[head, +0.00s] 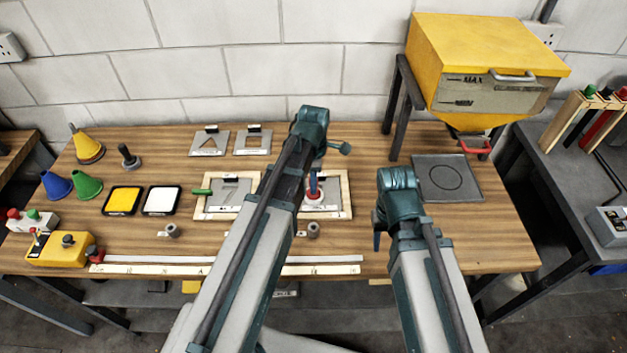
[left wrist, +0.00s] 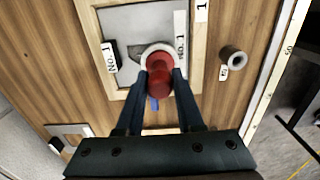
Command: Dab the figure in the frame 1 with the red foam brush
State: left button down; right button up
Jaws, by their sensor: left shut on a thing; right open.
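My left gripper (left wrist: 160,76) is shut on the red foam brush (left wrist: 159,84). The brush covers part of this figure. I cannot tell whether its foam touches the surface. The wooden frame (left wrist: 197,35) around the plate bears a label 1; it also shows in the head view (head: 347,197), partly behind my left arm. My left gripper (head: 313,188) points down there. My right gripper (head: 377,236) is open and empty, right of the frame.
A green-handled tool (head: 202,192) lies at the left side of the frames. Yellow (head: 123,201) and white (head: 161,200) pads and coloured cones stand left. A grey tray (head: 465,186) lies right, near the yellow hopper (head: 480,50). A ruler strip (head: 150,269) runs along the front.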

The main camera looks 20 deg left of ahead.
dwell(0.5)
pick_arm(q)
notch_tip(320, 180, up, 5)
jog(key=p, duration=0.4)
jog(key=shift+f+p, duration=0.2)
jog(key=shift+p, duration=0.1)
pick_arm(e)
notch_tip(320, 180, up, 4)
jog(key=shift+r, duration=0.2)
pick_arm(q)
jog(key=shift+f, duration=0.1)
